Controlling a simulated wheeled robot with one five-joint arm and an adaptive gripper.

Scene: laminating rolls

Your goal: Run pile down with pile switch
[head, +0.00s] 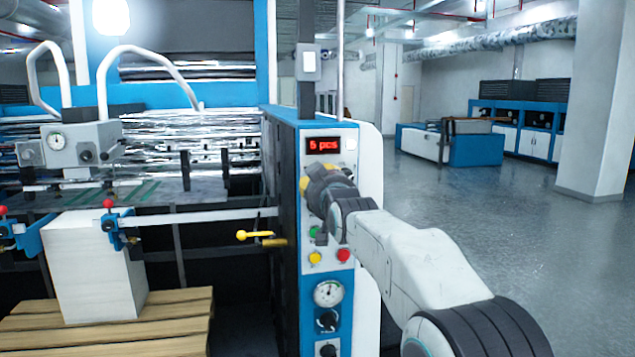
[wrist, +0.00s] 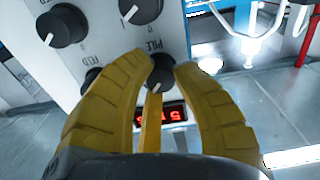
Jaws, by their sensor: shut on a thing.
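The pile switch (wrist: 161,76) is a small black knob on the pale control panel, under the printed word PILE in the wrist view. A light mark shows on its face. My gripper (wrist: 164,68) has its yellow fingers closed on the knob from both sides. In the head view my gripper (head: 317,184) is at the panel just below the red display, and it hides the switch. The paper pile (head: 95,265) is a tall white stack on a wooden pallet (head: 160,325) at the left.
Other black knobs (wrist: 62,26) sit close to my fingers on the panel. Green, yellow and red buttons (head: 343,255) and a round gauge (head: 328,293) are below my gripper in the head view. A yellow-handled lever (head: 255,235) sticks out left of the panel. Open floor lies right.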

